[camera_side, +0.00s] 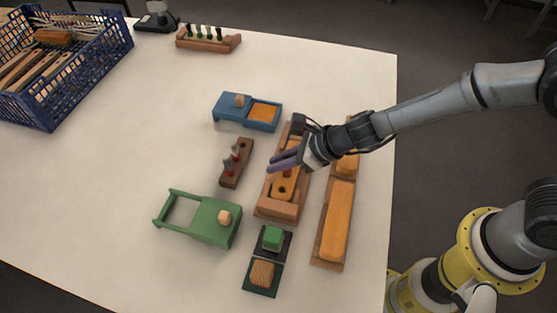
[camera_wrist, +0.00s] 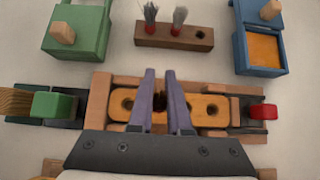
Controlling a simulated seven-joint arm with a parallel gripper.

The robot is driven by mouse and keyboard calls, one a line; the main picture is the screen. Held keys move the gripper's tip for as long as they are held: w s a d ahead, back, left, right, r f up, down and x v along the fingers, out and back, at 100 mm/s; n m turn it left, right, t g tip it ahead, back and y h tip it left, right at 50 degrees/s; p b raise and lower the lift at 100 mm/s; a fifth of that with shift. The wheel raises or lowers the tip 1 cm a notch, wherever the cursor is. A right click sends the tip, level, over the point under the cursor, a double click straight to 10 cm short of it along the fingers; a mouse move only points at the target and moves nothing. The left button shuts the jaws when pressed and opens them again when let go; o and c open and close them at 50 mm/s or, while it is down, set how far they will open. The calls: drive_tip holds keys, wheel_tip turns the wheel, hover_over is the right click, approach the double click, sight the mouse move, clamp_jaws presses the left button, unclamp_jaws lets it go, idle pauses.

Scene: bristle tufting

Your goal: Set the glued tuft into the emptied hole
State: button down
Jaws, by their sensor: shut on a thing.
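My gripper (camera_wrist: 161,80) reaches over the orange block (camera_wrist: 201,104) in its wooden fixture (camera_wrist: 101,95). Its two purple fingers are shut on a small, mostly hidden thing, likely the tuft. A dark and red patch (camera_wrist: 159,97) shows between the fingers, close above or at the block; I cannot tell whether it is in a hole. One round hole (camera_wrist: 127,106) lies left of the fingers and another (camera_wrist: 211,109) right of them. In the side view, my gripper (camera_side: 272,162) is low over the fixture (camera_side: 278,208), and a little red shows below the fingers.
A brown rack (camera_wrist: 190,44) holds two grey tufts, with an empty hole at its right. A green box (camera_side: 208,219), blue box (camera_side: 230,112) and green block (camera_side: 273,238) stand close by. Orange blocks (camera_side: 337,218) lie right. The table's left middle is clear.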

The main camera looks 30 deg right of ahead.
drive_tip(key=shift+f, duration=0.7)
idle(1.1)
drive_tip(key=shift+c, duration=1.9)
unclamp_jaws()
drive_tip(key=shift+r, duration=3.5)
drive_tip(key=shift+d, duration=0.15)
